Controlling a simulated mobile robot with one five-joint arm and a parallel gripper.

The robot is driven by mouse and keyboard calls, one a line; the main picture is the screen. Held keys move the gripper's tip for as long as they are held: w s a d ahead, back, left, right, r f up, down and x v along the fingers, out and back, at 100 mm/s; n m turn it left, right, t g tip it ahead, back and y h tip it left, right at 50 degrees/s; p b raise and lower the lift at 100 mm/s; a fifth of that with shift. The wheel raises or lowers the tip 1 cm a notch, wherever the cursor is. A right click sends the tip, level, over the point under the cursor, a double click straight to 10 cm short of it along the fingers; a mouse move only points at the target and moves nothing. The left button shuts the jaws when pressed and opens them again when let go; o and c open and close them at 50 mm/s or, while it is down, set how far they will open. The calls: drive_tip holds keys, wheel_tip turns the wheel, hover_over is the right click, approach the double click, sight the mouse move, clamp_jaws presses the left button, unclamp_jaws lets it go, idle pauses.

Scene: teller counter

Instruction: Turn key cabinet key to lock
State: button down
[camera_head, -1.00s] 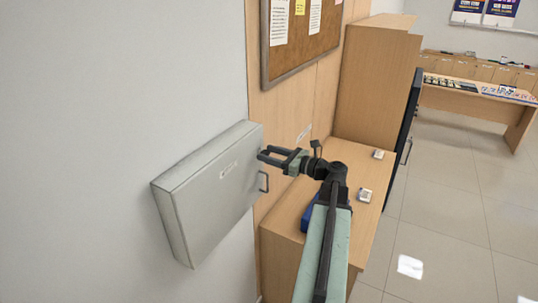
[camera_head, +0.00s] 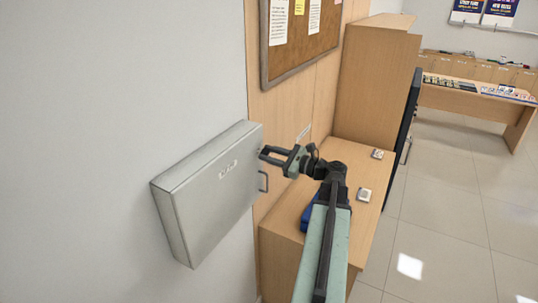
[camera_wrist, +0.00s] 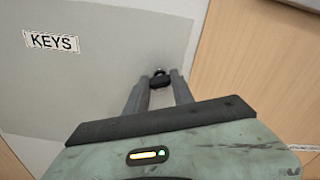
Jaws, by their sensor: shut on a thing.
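The grey key cabinet (camera_head: 215,205) hangs on the wall with its door shut; its door also fills the left of the wrist view (camera_wrist: 100,85) and bears a "KEYS" label (camera_wrist: 51,42). A small key with a dark head (camera_wrist: 160,81) sits at the door's right edge. My gripper (camera_wrist: 160,84) is shut on the key head, one finger on each side of it. In the head view my gripper (camera_head: 262,153) reaches from the right to the upper right of the door, above the door handle (camera_head: 264,182). The lock behind the key head is mostly hidden.
A wooden counter (camera_head: 285,222) stands to the right, below my arm, with small white items (camera_head: 364,195) and a blue object (camera_head: 310,218) on it. A cork board (camera_head: 325,40) hangs above. Floor is free at the right.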

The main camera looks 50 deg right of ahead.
drive_tip(key=n, duration=1.3)
drive_tip(key=shift+n, duration=0.4)
drive_tip(key=c, duration=1.1)
unclamp_jaws()
drive_tip(key=v, duration=0.7)
drive_tip(key=shift+s, duration=0.4)
